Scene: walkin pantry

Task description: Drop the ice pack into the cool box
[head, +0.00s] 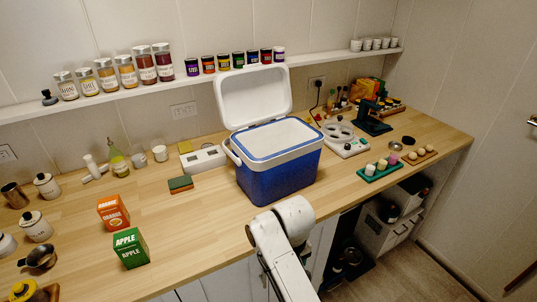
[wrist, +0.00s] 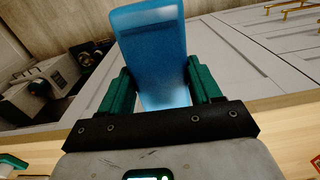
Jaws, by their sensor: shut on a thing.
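The cool box (head: 285,175) stands on the wooden counter in the head view, with a blue body and a white rim. The head view shows only my white arm in front of the counter's front edge, below the cool box; the gripper and ice pack are not visible there.
Orange (head: 113,212) and green (head: 130,247) cartons stand left of the cool box. A green sponge (head: 180,184) and a white appliance (head: 204,159) are nearer it. A green tray (head: 379,170) of small jars is to the right. The counter left of the box's front is clear.

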